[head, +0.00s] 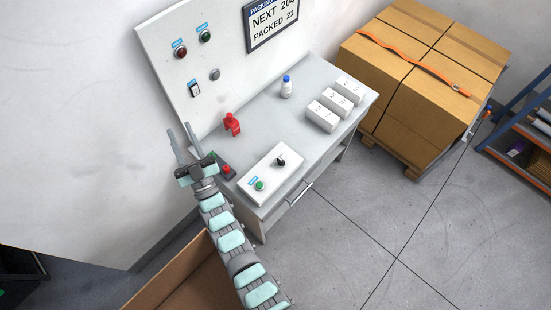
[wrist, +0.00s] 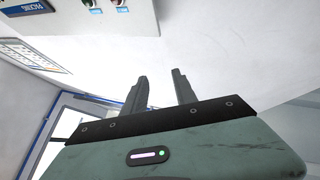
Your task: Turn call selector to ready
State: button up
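A white control box (head: 256,192) lies on the near end of the table. It carries a black rotary knob (head: 280,161) and a green button (head: 259,186) beside a blue label. The upright panel behind has a round grey knob (head: 215,74) and a rocker switch (head: 195,89). Labels are too small to read, so I cannot tell which control is the call selector. My gripper (head: 180,130) is left of the table, fingers pointing up and apart, empty and touching no control. The wrist view shows the spread fingers (wrist: 158,77) before a pale surface.
A red bottle-like object (head: 232,124), a white bottle with a blue cap (head: 286,87) and several white boxes (head: 335,103) stand on the table (head: 255,115). A small box with a red button (head: 227,170) sits near my gripper. Large cartons (head: 420,75) stand right. An open carton (head: 185,276) is below my arm.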

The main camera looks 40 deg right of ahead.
jog(key=w+d+f+n+g+y+b, duration=0.1)
jog(key=w+d+f+g+b, duration=0.4)
jog(key=w+d+f, duration=0.5)
jog(key=w+d+f+n+g+y+b, duration=0.1)
jog(key=w+d+f+g+y+b, duration=0.15)
jog(key=w+d+f+g, duration=0.7)
jog(key=n+g+y+b, duration=0.2)
jog(key=g+y+b, duration=0.1)
jog(key=g+b, duration=0.6)
send_over(281, 160)
notch_tip(281, 160, down, 6)
jog(key=g, duration=0.1)
jog(key=shift+f+p, duration=0.4)
jog(key=shift+f, duration=5.15)
grip_shut()
